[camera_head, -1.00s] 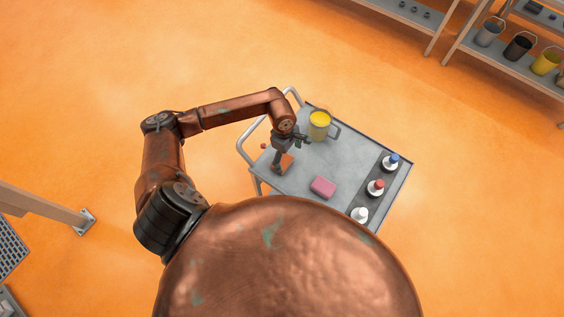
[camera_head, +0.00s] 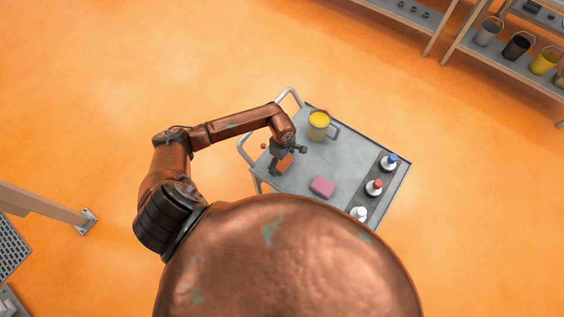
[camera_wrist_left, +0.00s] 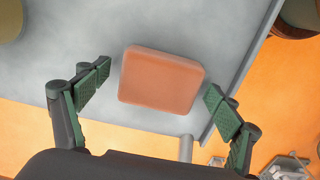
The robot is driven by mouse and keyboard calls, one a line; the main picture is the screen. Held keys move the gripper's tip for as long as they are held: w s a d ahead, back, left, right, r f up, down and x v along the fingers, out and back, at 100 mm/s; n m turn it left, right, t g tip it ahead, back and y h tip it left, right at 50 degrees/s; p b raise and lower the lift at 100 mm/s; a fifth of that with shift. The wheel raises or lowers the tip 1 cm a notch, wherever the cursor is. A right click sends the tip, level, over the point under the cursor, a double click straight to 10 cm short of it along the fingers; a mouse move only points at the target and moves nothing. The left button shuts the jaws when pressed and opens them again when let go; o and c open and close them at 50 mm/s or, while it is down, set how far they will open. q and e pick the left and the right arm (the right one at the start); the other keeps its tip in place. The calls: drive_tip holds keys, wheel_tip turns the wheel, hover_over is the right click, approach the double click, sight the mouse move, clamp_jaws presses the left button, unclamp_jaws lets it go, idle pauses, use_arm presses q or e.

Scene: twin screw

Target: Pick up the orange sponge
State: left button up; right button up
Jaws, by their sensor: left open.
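The orange sponge (camera_wrist_left: 161,79) lies flat on the grey cart top near its edge in the left wrist view. In the head view the sponge (camera_head: 285,162) shows only in part, behind my left gripper. My left gripper (camera_head: 288,161) is over that corner of the cart. In the left wrist view the left gripper (camera_wrist_left: 158,93) is open, with one green-padded finger on each side of the sponge and a gap visible on both sides. How high the fingers are above the cart top is hard to tell. My right gripper is not in view.
On the cart (camera_head: 310,170) stand a yellow-filled container (camera_head: 319,125), a pink sponge (camera_head: 322,187) and a dark strip with bottles with blue (camera_head: 388,161), red (camera_head: 374,187) and white (camera_head: 359,214) tops. Shelves with buckets (camera_head: 517,46) stand at the upper right. The cart's middle is clear.

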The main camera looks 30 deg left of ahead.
use_arm(q)
drive_tip(key=shift+c, duration=0.7)
drive_tip(key=c, duration=1)
